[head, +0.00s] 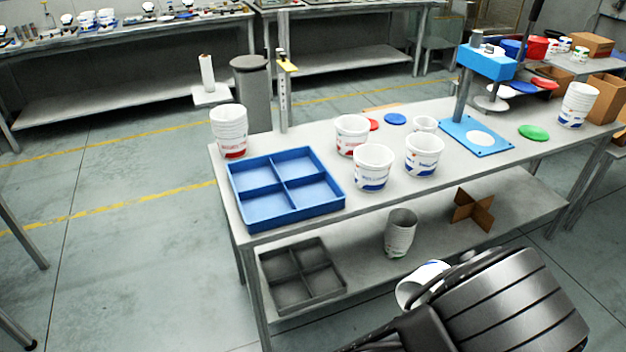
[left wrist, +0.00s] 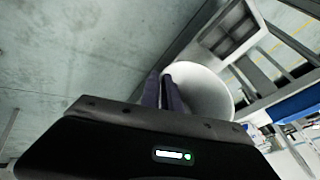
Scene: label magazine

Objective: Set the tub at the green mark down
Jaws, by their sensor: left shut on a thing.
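A white tub (head: 418,286) with a little blue print is held low in front of the table, partly hidden by my black arm. In the left wrist view my left gripper (left wrist: 168,90) is shut on the white tub (left wrist: 205,92), the fingers at its wall. The tub is apart from the table. No green mark is clear; a flat green disc (head: 534,132) lies on the table top (head: 470,185) at the right, and I cannot tell if it is the mark. My right gripper is not in view.
A blue press (head: 487,62) stands behind. The lower shelf holds a grey divided tray (head: 300,275), tub stack (head: 400,232) and cardboard divider (head: 473,210).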

